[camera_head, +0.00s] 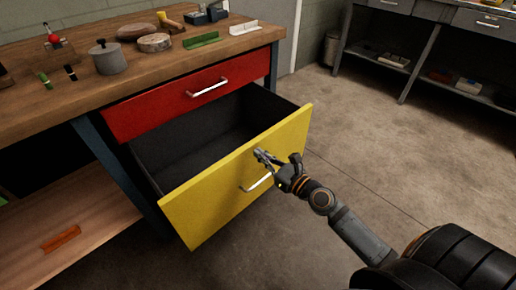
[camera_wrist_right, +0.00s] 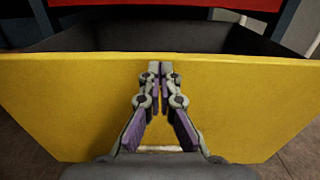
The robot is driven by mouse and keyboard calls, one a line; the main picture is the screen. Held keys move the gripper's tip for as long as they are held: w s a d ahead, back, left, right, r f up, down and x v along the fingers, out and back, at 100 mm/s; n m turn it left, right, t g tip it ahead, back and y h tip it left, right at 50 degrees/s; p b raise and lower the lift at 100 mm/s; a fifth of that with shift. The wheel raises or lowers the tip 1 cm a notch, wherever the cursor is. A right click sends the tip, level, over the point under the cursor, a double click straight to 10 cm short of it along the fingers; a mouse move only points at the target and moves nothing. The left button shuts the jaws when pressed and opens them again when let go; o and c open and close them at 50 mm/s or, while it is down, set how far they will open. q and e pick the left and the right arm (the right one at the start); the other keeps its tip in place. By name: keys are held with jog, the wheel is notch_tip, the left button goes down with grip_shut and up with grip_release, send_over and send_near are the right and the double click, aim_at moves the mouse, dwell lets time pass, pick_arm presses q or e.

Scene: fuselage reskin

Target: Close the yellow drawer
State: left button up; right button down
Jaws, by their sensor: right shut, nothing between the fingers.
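The yellow drawer (camera_head: 215,193) stands pulled out below the workbench top, its dark inside empty as far as I can see. Its silver handle (camera_head: 257,182) is on the front face. My right gripper (camera_head: 259,154) is shut and empty, with its fingertips at the yellow front, just above the handle. In the right wrist view the yellow front (camera_wrist_right: 70,100) fills most of the picture. There the shut fingers (camera_wrist_right: 160,68) point at its upper middle; I cannot tell whether they touch it. My left gripper is not in view.
A shut red drawer (camera_head: 180,95) with a silver handle sits above the yellow one. The wooden benchtop (camera_head: 130,70) holds a grey pot (camera_head: 108,60), a green bracket (camera_head: 201,40) and other parts. Open concrete floor (camera_head: 400,140) lies to the right, with shelving behind.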

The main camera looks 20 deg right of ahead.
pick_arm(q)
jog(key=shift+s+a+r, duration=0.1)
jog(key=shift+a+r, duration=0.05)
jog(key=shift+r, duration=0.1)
pick_arm(e)
jog(key=shift+x, duration=0.95)
jog(key=shift+w+a+r+p, duration=0.1)
jog(key=shift+w+p, duration=0.2)
jog(key=shift+w, duration=0.15)
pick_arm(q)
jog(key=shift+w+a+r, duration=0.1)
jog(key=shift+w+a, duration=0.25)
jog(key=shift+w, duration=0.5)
pick_arm(e)
jog(key=x, duration=2.4)
jog(key=shift+r, duration=0.15)
